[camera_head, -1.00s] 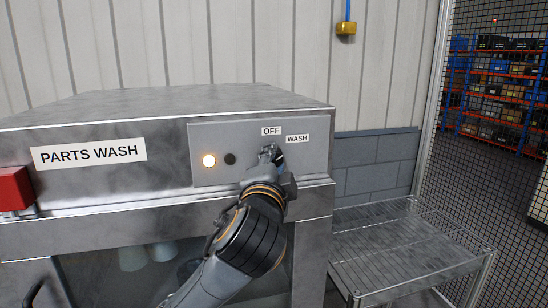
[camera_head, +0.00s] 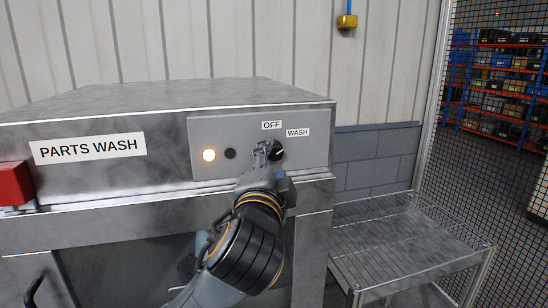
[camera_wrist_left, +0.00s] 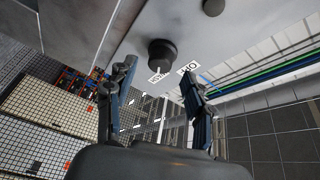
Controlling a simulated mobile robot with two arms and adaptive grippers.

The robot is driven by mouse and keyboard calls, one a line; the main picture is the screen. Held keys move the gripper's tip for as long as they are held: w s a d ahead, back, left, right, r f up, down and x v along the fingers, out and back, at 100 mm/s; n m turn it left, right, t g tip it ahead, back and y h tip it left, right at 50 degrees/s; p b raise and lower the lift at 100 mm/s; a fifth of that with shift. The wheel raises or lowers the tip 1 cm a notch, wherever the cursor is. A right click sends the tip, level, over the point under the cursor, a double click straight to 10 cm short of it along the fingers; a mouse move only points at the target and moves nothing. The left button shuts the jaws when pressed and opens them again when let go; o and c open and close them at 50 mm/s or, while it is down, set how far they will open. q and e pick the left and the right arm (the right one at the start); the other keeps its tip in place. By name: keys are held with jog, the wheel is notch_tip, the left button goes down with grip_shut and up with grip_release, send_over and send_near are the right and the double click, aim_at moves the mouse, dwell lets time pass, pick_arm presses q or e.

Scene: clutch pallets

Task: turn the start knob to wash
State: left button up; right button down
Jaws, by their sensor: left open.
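The dark round start knob (camera_head: 278,150) is on the grey control panel (camera_head: 310,157) of the parts washer, below the OFF label (camera_head: 271,125) and the WASH label (camera_head: 297,132). In the left wrist view the knob (camera_wrist_left: 162,52) stands just beyond my fingertips, and its pale mark appears to point towards the WASH label (camera_wrist_left: 157,77). My left gripper (camera_head: 262,152) is in front of the knob and covers its left side. In the wrist view the left gripper (camera_wrist_left: 157,78) is open, its fingers apart with nothing between them. My right gripper is out of view.
A red box (camera_head: 14,184) is on the washer's left. A wire shelf (camera_head: 405,240) stands at right, beside a mesh fence (camera_head: 500,190).

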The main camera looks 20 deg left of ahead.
pick_arm(q)
jog(key=shift+v, duration=2.1)
